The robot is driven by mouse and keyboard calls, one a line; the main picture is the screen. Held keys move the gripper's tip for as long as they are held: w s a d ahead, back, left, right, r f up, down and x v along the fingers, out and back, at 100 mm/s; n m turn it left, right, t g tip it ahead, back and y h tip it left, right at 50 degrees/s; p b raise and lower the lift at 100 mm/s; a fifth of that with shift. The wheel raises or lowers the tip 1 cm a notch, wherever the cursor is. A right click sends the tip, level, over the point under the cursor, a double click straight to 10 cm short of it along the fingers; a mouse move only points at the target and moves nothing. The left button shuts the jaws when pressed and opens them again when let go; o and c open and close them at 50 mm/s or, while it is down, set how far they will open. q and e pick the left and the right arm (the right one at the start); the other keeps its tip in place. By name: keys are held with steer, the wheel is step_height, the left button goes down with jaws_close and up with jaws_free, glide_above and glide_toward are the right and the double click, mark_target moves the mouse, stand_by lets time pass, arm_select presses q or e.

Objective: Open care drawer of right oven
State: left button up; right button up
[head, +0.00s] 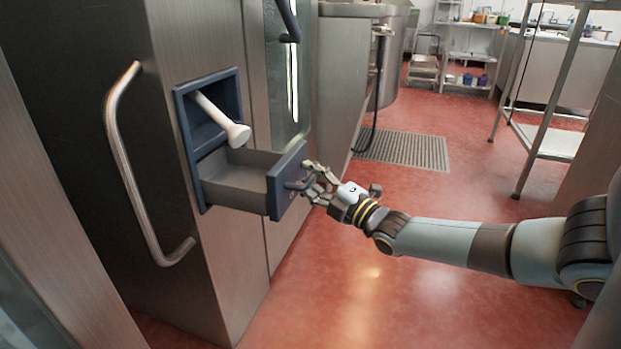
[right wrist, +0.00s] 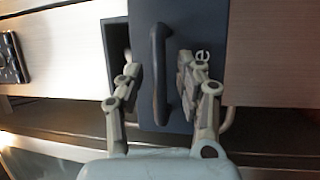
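The care drawer (head: 240,180) of the oven is a grey tray with a dark blue front (head: 287,182). It stands pulled out from a blue-framed recess in the steel oven side. A white funnel-shaped piece (head: 222,120) sticks out above it. My right gripper (head: 312,180) is at the drawer front. In the right wrist view its fingers (right wrist: 158,85) stand on both sides of the dark vertical handle (right wrist: 158,75), with gaps visible, so it looks open around the handle. My left gripper is not in view.
A long curved steel door handle (head: 130,160) is left of the drawer. A floor grate (head: 403,150) and a wheeled steel rack (head: 545,140) are farther back. The red floor (head: 380,290) below my right arm is clear.

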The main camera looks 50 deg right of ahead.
steer(key=s+f, duration=0.2)
steer(key=s, duration=0.9)
steer(key=shift+s, duration=0.4)
